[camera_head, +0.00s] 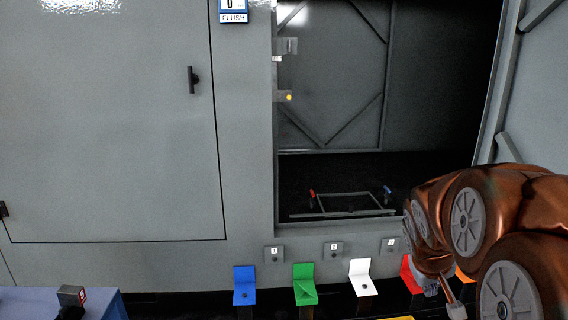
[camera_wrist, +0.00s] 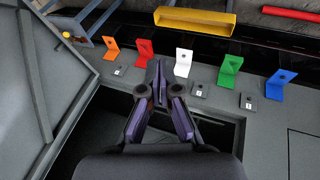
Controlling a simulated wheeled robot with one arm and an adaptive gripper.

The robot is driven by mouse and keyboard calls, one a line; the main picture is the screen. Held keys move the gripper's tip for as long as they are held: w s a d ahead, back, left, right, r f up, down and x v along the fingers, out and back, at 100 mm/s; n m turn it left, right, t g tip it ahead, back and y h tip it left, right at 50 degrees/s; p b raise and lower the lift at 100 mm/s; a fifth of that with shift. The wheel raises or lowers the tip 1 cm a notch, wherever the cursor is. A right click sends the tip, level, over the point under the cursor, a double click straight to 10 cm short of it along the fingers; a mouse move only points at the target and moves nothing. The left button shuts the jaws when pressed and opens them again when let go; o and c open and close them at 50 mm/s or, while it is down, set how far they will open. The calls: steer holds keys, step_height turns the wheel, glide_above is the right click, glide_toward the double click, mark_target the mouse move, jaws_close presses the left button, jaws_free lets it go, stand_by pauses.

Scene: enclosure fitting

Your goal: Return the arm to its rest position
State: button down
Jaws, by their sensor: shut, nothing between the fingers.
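My copper-coloured arm (camera_head: 470,225) reaches in from the right side of the head view, in front of the enclosure's right edge. My gripper (camera_wrist: 158,70) shows best in the wrist view, where its dark purple fingers come together at the tips with nothing between them. It is over the enclosure's lower front edge, near a row of coloured brackets. In the head view the gripper end is low at the right and partly hidden by the arm.
Blue (camera_head: 245,287), green (camera_head: 304,284), white (camera_head: 361,278), red (camera_head: 408,273) and orange (camera_wrist: 112,50) brackets line the enclosure's front. The opening (camera_head: 340,190) holds a small frame (camera_head: 350,205). A yellow channel (camera_wrist: 195,20) and red bar (camera_wrist: 292,13) lie beyond the brackets. A blue table (camera_head: 105,303) stands lower left.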

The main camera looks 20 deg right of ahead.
steer(key=s+a+f+n+g+y, duration=0.1)
steer(key=s+a+f+g+y, duration=0.15)
steer(key=s+a, duration=0.9)
steer(key=s+a+f+n+g+y, duration=0.1)
steer(key=s+a+f+g+y, duration=0.2)
steer(key=s+a, duration=0.8)
steer(key=w+a+r+p, duration=0.1)
steer(key=w+r+p, duration=0.1)
steer(key=r+p, duration=0.4)
steer(key=w+a+r+p, duration=0.2)
steer(key=r+p, duration=0.5)
steer(key=p, duration=0.1)
steer(key=shift+w+r+t+h, duration=0.2)
steer(key=shift+w+t+h, duration=0.15)
steer(key=shift+t, duration=0.1)
steer(key=c, duration=1.2)
jaws_free()
steer(key=shift+o, duration=0.4)
steer(key=shift+d, duration=0.1)
steer(key=shift+w, duration=0.1)
